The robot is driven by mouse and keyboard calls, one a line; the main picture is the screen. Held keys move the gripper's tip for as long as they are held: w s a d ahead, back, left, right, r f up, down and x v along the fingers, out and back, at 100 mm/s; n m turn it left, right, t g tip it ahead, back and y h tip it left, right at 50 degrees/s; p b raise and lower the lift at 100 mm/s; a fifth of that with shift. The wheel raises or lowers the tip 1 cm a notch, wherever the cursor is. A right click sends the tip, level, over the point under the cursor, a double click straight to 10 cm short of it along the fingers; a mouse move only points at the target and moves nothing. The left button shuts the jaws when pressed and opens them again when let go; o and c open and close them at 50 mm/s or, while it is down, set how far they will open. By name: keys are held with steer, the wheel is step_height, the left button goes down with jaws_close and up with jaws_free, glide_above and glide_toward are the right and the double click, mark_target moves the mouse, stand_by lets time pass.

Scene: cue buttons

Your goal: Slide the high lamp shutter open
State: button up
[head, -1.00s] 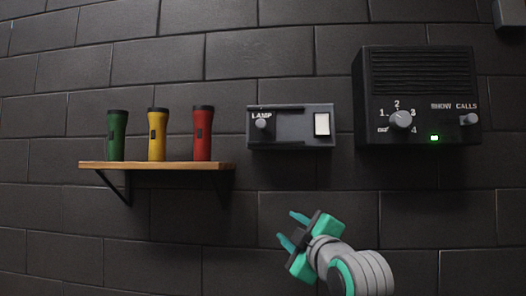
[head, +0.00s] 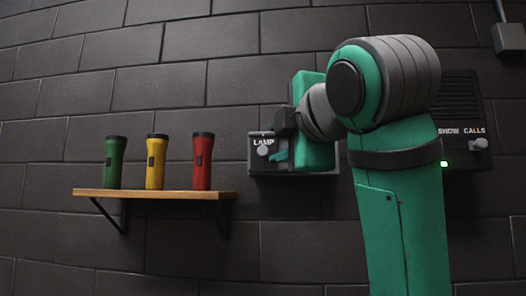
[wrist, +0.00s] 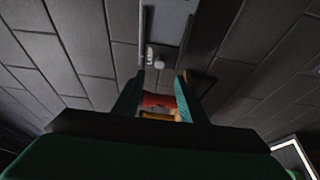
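The lamp box (head: 257,168) is a grey wall unit marked LAMP, with a round grey knob (head: 263,151) at its left end. Its right part is hidden behind my arm in the head view. My gripper (head: 276,147) is at the front of the box, just right of the knob. In the wrist view the two fingers (wrist: 157,88) stand apart with a gap between them. The knob (wrist: 159,64) shows beyond the fingertips, apart from them. Whether the shutter has moved cannot be told.
A black call box (head: 468,105) on the right is partly hidden by my arm.

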mark_target(263, 151)
steer(key=x, duration=0.8)
steer(key=shift+w+a, duration=0.1)
steer(key=shift+w, duration=0.25)
steer(key=shift+w+a, duration=0.2)
steer(key=shift+w, duration=0.35)
